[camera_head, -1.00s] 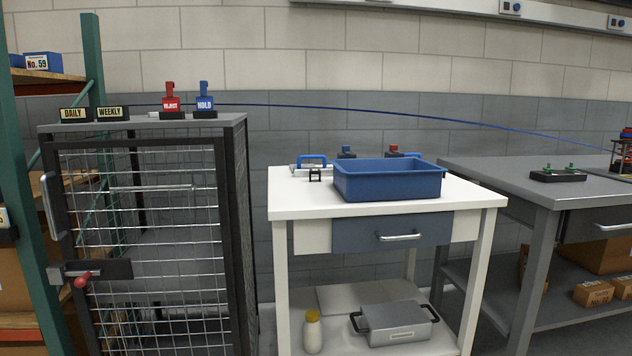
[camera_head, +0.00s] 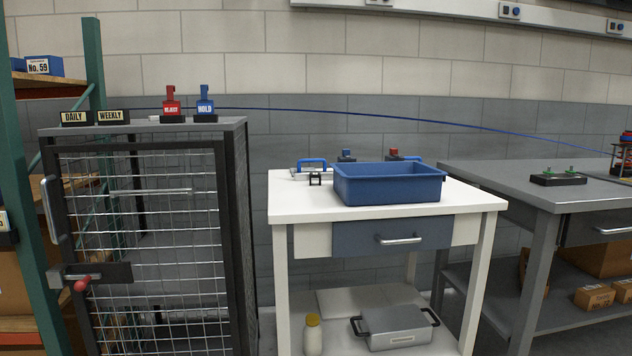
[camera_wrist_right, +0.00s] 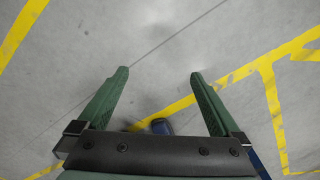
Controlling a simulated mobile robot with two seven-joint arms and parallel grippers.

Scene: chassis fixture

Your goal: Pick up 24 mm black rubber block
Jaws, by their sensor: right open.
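I cannot make out a black rubber block for certain in either view. A small black, frame-like thing (camera_head: 315,179) stands on the white table just left of the blue bin; it is too small to identify. The blue bin (camera_head: 388,190) stands on the white table (camera_head: 300,205), and its inside floor is hidden by its front wall. My right gripper (camera_wrist_right: 159,75) is open and empty in the right wrist view, with its two green fingers wide apart above the floor. Neither gripper shows in the head view.
A wire cage cabinet (camera_head: 140,230) stands left of the white table, with signs and red and blue tagged items on top. A grey workbench (camera_head: 545,190) stands at the right. A grey case (camera_head: 395,328) and a bottle (camera_head: 313,335) are on the table's lower shelf.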

